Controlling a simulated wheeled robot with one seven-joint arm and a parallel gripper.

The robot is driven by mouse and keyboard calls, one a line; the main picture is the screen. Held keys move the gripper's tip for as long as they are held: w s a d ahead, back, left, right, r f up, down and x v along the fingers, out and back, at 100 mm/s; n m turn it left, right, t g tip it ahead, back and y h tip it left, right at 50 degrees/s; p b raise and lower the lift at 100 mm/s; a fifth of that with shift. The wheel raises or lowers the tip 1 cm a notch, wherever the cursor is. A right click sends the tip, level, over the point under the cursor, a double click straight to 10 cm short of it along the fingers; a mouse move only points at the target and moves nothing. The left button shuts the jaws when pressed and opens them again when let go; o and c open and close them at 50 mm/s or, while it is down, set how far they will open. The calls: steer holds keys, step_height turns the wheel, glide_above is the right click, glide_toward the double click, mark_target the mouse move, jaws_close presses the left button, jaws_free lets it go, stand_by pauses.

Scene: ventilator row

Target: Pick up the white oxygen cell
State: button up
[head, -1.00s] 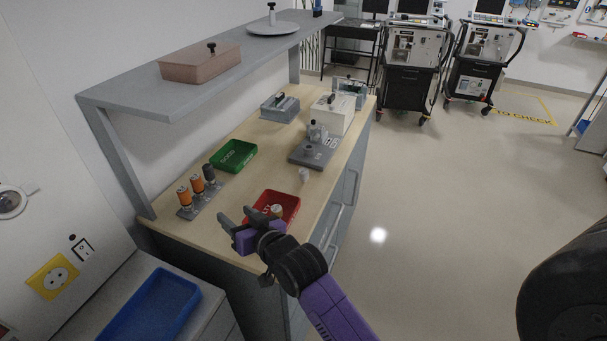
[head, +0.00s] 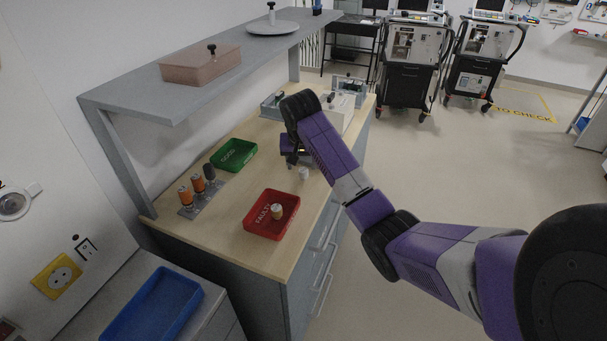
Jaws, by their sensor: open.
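A small white cylinder, which looks like the white oxygen cell (head: 304,174), stands on the wooden bench top near its right edge. My gripper (head: 291,161) is just left of and behind it in the picture, over the grey test block, and apart from the cell as far as I can tell. The gripper is open, with nothing seen in it; my wrist and arm hide part of it and most of the test block. A second cell, pale with an orange-brown band (head: 277,211), stands in the red tray (head: 259,230) marked as faulty.
A green tray (head: 250,162) lies toward the wall. A rack (head: 188,213) holds orange cells and a dark one at the front left. A white box (head: 347,103) stands behind my arm. A grey shelf (head: 130,97) overhangs the bench's wall side.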

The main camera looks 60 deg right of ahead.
mark_target(304, 171)
steer(key=x, duration=0.3)
steer(key=p+x, duration=0.1)
steer(key=x, duration=0.2)
steer(key=shift+s+d+f, duration=0.1)
steer(key=shift+d, duration=0.35)
steer(key=shift+c, duration=0.4)
jaws_close()
